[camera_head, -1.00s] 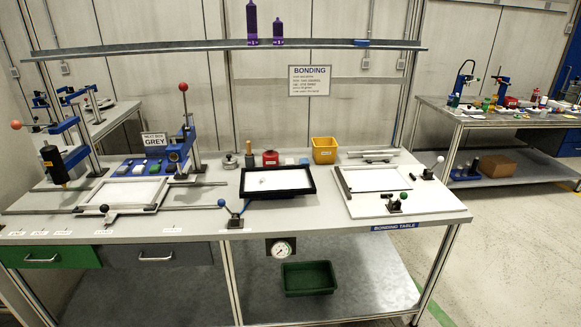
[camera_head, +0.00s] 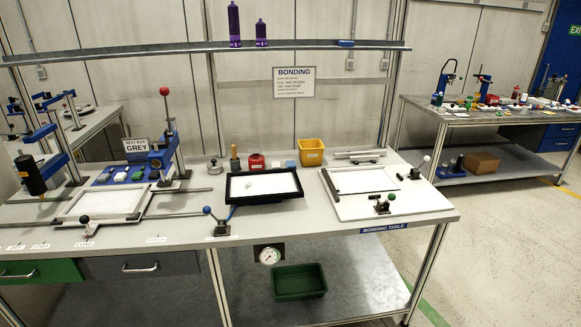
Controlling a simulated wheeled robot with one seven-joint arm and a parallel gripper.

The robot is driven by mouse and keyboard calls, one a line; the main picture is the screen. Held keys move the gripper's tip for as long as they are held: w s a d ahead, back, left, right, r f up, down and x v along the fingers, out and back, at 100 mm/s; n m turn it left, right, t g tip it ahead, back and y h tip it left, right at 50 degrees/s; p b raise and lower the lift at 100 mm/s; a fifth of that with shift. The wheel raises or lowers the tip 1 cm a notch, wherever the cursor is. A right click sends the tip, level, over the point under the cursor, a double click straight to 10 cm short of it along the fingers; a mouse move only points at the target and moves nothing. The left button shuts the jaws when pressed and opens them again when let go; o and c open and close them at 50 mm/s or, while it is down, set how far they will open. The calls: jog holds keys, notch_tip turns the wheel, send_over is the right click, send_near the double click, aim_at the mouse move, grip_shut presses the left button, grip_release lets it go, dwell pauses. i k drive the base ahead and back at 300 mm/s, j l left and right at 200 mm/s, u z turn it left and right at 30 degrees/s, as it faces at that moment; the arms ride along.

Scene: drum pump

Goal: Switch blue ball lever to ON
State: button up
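The blue ball lever (camera_head: 207,211) stands near the front edge of the bonding table, left of the black tray. Its blue ball is at the upper left end of a short arm that rises from a dark base (camera_head: 221,229). The ball leans left of the base. I cannot read any ON or OFF mark beside it. My gripper is not in view.
The bonding table (camera_head: 300,222) holds a black tray (camera_head: 233,198), a framed screen (camera_head: 72,205), a white board with a green ball clamp (camera_head: 391,196) and a yellow bin (camera_head: 311,143). A gauge (camera_head: 269,256) hangs below the front edge. Open floor (camera_head: 500,240) lies at right.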

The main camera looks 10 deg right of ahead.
aim_at(206, 209)
jog(key=i+j+u, duration=1.05)
jog(key=u, duration=0.15)
jog(key=i+u, duration=0.4)
jog(key=i, duration=0.15)
jog(key=i+u, duration=0.4)
jog(key=i+l, duration=0.05)
